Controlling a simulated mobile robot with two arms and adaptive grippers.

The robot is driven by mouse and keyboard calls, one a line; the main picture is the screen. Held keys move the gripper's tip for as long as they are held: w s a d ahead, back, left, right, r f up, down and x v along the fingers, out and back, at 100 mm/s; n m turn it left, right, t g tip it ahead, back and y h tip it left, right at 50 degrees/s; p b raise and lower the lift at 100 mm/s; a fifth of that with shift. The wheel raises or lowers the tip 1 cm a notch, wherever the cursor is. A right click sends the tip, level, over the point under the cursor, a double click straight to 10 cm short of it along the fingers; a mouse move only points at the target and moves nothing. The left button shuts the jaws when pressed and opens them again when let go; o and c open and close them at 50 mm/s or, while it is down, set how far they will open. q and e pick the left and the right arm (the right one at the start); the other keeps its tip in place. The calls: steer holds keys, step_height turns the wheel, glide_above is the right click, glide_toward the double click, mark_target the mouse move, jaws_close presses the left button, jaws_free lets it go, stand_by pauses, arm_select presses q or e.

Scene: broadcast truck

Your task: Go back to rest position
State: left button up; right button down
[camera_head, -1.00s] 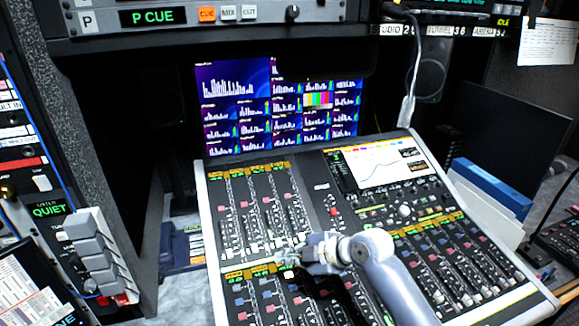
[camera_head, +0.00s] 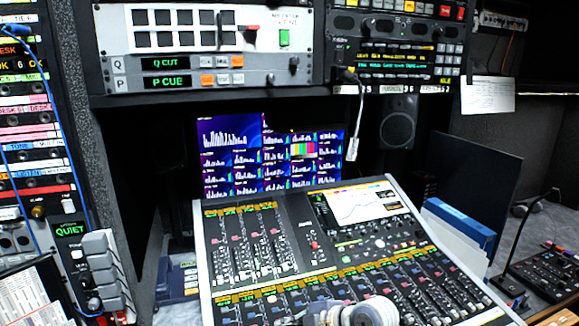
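Part of my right arm and gripper (camera_head: 318,315) shows at the bottom edge, over the lower part of the mixing console (camera_head: 205,262). The picture edge cuts it off, and I cannot make out its fingertips or whether it holds anything. The console is a sloped desk with rows of faders, coloured buttons and a small lit screen (camera_head: 358,206) at its upper right. My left gripper is not in view.
A multi-panel monitor (camera_head: 229,133) stands behind the console. Rack panels (camera_head: 200,62) hang above it. A rack with grey levers (camera_head: 100,262) stands at the left. A blue-edged binder (camera_head: 461,222) and a small control panel (camera_head: 548,270) are at the right.

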steer(key=s+f+m, duration=0.1)
steer(key=f, duration=0.1)
steer(key=s+d+f+m, duration=0.1)
steer(key=s+f, duration=0.1)
steer(key=shift+s+f+h, duration=0.1)
steer(key=shift+s+h, duration=0.05)
steer(key=shift+h, duration=0.25)
steer(key=s+d+f+m+g+h, duration=0.1)
steer(key=s+d+f+m+h, duration=0.2)
steer(key=s+d+m, duration=0.5)
steer(key=s+d+f+m+g+h, duration=0.1)
steer(key=s+d+f+m+h, duration=0.3)
steer(key=s, duration=0.7)
steer(key=s+d+f+m+h, duration=0.1)
steer(key=s+d+m, duration=0.5)
steer(key=s, duration=0.4)
step_height(320, 180, down, 26)
steer(key=s+d+n+g, duration=0.1)
steer(key=s+g, duration=0.1)
steer(key=s+d+f+g, duration=0.1)
steer(key=s+d+f, duration=0.2)
steer(key=s+f, duration=1.3)
steer(key=shift+s+d, duration=0.15)
steer(key=shift+s, duration=0.15)
